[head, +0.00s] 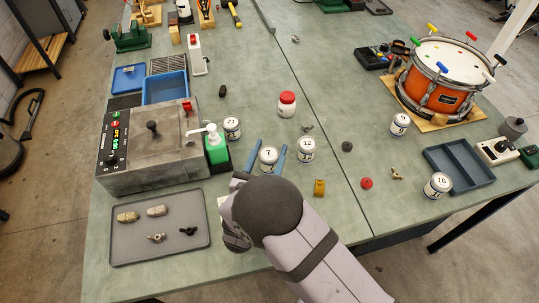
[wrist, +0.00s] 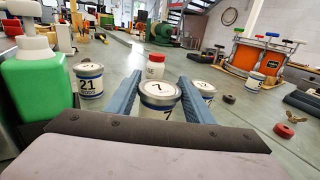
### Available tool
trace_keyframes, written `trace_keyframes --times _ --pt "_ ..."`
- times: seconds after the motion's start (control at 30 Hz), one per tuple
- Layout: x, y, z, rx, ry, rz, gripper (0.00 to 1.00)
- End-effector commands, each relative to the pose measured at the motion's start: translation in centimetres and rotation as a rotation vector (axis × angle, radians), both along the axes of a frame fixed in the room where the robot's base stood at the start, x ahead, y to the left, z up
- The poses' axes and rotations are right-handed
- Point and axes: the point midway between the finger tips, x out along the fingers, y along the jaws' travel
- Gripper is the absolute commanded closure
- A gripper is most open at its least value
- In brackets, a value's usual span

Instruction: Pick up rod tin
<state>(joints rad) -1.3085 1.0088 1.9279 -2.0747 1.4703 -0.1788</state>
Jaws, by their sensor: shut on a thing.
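My gripper (head: 271,144) has two blue fingers and is shut on a small white tin marked 7 (head: 268,161). In the wrist view the tin (wrist: 160,103) stands upright between the fingers (wrist: 160,77), with a silver lid and a blue band. I cannot tell whether it touches the bench. Similar tins are marked 12 (head: 306,150), just right of the fingers, 21 (head: 232,128), 16 (head: 437,186) and one at the right with an unclear number (head: 400,125).
A green pump bottle (head: 217,152) stands close left of my gripper, beside a grey machine (head: 150,160). A red-lidded jar (head: 287,106) is behind. A blue divided tray (head: 471,170) and drum (head: 440,80) are further right.

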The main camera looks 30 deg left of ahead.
Motion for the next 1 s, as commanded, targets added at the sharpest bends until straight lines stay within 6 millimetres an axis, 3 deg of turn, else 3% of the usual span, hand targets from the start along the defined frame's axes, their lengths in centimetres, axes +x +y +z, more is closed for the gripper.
trace_keyframes --times 0.5,0.73,1.0 --pt "0.0 0.0 6.9 0.004 -0.002 -0.001 0.79" --pt "0.0 0.0 8.1 0.001 -0.002 -0.001 0.79" --pt "0.2 -0.2 8.1 0.000 -0.002 -0.006 0.79"
